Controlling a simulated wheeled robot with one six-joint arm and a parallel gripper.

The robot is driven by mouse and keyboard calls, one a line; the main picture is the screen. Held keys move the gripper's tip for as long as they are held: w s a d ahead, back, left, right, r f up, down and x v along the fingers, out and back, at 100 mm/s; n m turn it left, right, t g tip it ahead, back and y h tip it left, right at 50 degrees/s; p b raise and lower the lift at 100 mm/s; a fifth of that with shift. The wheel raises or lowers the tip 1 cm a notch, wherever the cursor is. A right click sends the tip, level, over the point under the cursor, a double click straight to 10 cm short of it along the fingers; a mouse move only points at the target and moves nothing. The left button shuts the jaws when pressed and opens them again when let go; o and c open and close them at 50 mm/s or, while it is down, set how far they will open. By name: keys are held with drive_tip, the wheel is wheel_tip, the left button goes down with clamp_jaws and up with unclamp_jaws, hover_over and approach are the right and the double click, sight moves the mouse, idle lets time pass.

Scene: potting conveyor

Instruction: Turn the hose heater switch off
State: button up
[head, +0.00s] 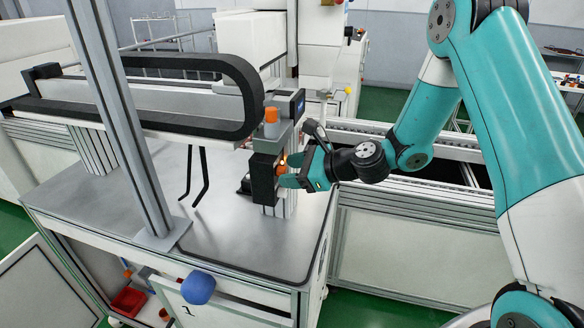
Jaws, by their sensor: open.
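The likely hose heater switch (284,162) is a small orange, glowing part on the side of a dark box (263,178). The box is fixed to a grey upright post on the metal table. My gripper (284,173) is open, with its teal fingers right at the orange part from the right. The fingers partly cover it, so I cannot tell whether they touch it or which way the switch is set. An orange cap (271,115) and a small dark display (299,104) sit on top of the post.
The metal table (190,262) has clear room at its front. An aluminium post (125,130) and a black cable chain (245,85) stand to the left. A conveyor frame (420,208) runs behind and right. A blue ball knob (198,287) sticks out at the front.

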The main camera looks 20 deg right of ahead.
drive_tip(key=shift+w+a, duration=0.1)
drive_tip(key=shift+a, duration=0.1)
drive_tip(key=shift+f, duration=0.1)
drive_tip(key=c, duration=0.9)
drive_tip(key=shift+d, duration=0.1)
